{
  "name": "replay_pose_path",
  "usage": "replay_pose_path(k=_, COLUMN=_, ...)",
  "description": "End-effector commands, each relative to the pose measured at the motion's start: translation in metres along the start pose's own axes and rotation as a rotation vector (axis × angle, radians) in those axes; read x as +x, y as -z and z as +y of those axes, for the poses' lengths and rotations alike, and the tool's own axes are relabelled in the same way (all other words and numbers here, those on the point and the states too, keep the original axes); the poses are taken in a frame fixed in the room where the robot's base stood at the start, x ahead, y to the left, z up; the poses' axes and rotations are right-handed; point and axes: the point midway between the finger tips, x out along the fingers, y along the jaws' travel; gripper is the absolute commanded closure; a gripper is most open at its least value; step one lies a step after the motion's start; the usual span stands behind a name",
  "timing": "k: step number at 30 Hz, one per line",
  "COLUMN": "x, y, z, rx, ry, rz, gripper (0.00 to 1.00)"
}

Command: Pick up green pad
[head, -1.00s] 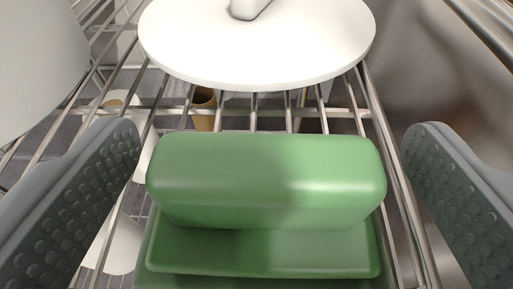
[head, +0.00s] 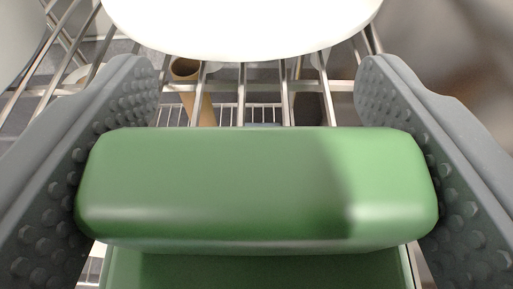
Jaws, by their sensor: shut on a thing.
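The green pad (head: 250,185) is a rounded green block on a wider, flat green base (head: 260,270). It fills the lower middle of the head view. My gripper (head: 258,165) is shut on it, with one grey, studded finger pressed against its left end and the other against its right end. The lower part of the base runs out of the bottom of the view. I cannot tell whether the pad is clear of the rack.
A white round plate (head: 245,28) lies just beyond the pad on a metal wire rack (head: 240,92). A brown tube-like thing (head: 190,85) shows below the bars. A blurred metal wall (head: 450,50) stands at the right. A white curved thing (head: 18,30) is at the upper left.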

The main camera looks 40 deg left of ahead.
Motion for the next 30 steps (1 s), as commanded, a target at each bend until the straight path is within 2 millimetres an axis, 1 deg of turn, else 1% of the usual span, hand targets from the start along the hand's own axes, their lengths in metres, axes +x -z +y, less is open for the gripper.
replay_pose_path(k=4, x=-0.001, y=0.004, z=0.0, rx=-0.001, ry=0.0, rz=0.001, gripper=0.6)
replay_pose_path(k=8, x=-0.004, y=0.014, z=0.0, rx=-0.001, ry=-0.001, rz=0.001, gripper=0.6)
replay_pose_path(k=14, x=-0.012, y=0.038, z=0.0, rx=-0.003, ry=-0.001, rz=0.001, gripper=0.6)
replay_pose_path(k=17, x=-0.021, y=0.035, z=-0.006, rx=0.0, ry=-0.001, rz=0.001, gripper=0.6)
replay_pose_path(k=23, x=-0.046, y=0.029, z=-0.023, rx=0.002, ry=0.001, rz=0.001, gripper=0.6)
replay_pose_path(k=30, x=-0.088, y=0.02, z=-0.051, rx=0.004, ry=0.0, rz=-0.002, gripper=0.6)
